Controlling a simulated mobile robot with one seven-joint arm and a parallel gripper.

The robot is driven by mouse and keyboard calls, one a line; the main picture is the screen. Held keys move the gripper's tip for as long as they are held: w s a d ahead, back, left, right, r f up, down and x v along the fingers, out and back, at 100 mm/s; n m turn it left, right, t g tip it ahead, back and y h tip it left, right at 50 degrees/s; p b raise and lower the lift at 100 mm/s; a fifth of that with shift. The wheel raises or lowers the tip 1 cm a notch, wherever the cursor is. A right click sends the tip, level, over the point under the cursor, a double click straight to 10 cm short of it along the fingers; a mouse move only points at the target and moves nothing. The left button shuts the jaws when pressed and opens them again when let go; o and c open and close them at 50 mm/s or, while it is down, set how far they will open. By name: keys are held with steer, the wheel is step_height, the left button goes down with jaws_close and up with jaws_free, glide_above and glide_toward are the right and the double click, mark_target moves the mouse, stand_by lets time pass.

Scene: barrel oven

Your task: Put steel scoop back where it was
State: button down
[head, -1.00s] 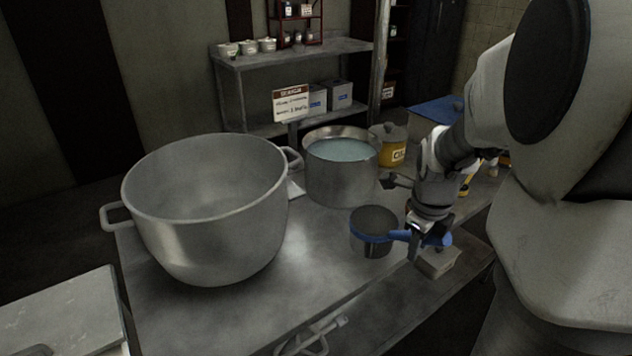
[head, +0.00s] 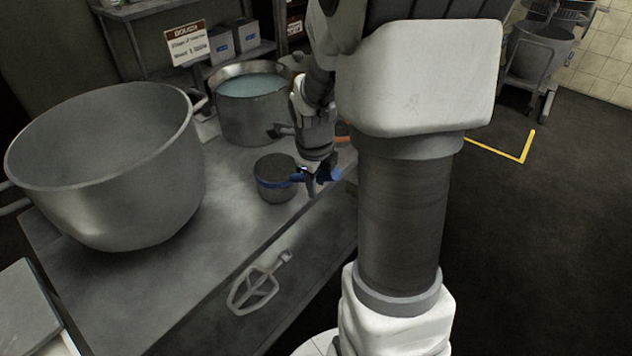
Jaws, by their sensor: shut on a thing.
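The steel scoop (head: 275,189) is a dark grey cup with a blue band and a blue handle. It is upright, in front of the steel pot of pale liquid, near the front edge of the metal table. My gripper (head: 311,178) is at the scoop's right side, shut on its blue handle. I cannot tell whether the cup's base touches the table or hangs just above it. My arm hides the table to the right of the gripper.
A large mixing bowl (head: 110,165) fills the table's left. The steel pot (head: 247,119) stands behind the scoop. A beater (head: 255,287) lies on the lower shelf. A dough sign (head: 188,44) stands behind. The table between bowl and scoop is clear, and dark floor opens at right.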

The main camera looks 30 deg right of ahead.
steer(key=c, duration=0.6)
jaws_free()
steer(key=shift+f, duration=0.1)
